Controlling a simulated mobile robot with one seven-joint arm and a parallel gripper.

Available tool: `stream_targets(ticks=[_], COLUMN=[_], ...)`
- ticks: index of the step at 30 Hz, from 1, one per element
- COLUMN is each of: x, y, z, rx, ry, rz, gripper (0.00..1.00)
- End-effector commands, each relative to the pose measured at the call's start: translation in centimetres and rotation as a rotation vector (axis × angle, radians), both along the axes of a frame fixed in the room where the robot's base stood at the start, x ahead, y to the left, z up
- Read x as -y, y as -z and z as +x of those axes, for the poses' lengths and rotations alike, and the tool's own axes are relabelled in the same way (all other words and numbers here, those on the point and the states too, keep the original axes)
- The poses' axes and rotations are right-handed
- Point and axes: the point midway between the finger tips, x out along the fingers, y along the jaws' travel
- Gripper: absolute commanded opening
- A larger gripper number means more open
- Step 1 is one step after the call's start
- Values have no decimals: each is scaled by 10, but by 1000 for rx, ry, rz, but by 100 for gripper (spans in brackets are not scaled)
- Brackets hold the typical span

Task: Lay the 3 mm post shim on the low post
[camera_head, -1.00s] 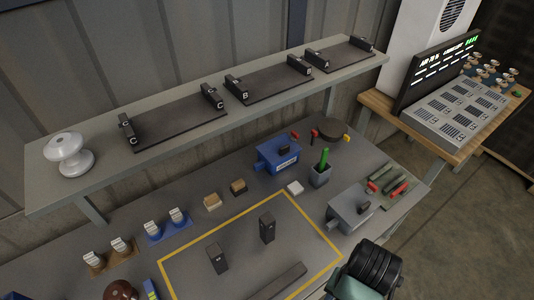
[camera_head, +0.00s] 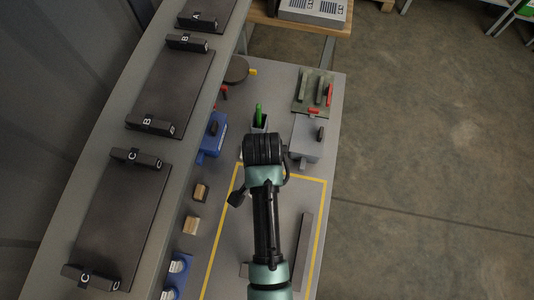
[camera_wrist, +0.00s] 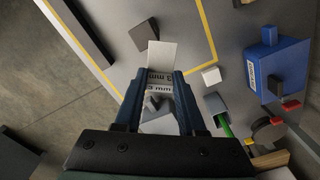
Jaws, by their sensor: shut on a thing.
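My gripper (camera_wrist: 160,80) is shut on the 3 mm post shim (camera_wrist: 162,56), a thin pale plate with "3 mm" labels near the fingertips. It is held above the table, apart from the posts. In the wrist view, one dark post (camera_wrist: 144,36) stands beyond the shim, up and left of it. I cannot tell which is the low post. My gripper and the shim are hidden behind my arm in the head view.
A yellow outline (camera_head: 323,215) surrounds the posts and a long dark bar (camera_head: 302,250). A blue box (camera_head: 213,135), a grey box (camera_head: 305,138) and a cup with a green item (camera_head: 260,122) stand beyond it. The raised shelf (camera_head: 120,75) runs along the left.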

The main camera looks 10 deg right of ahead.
Motion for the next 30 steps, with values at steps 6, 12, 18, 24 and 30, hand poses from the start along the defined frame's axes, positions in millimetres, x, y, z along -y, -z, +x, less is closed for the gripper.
stream_targets(ticks=[6, 12, 18, 24, 30], x=[6, 9, 10, 10, 10], y=[-23, -27, -25, -18, -5], z=[-27, -44, -50, -50, -50], rx=[-5, -1, 3, 3, 3], ry=[519, 858, 996, 1006, 1004], rz=[-2, -3, -2, -2, -2], gripper=[0, 0, 0, 0, 0])
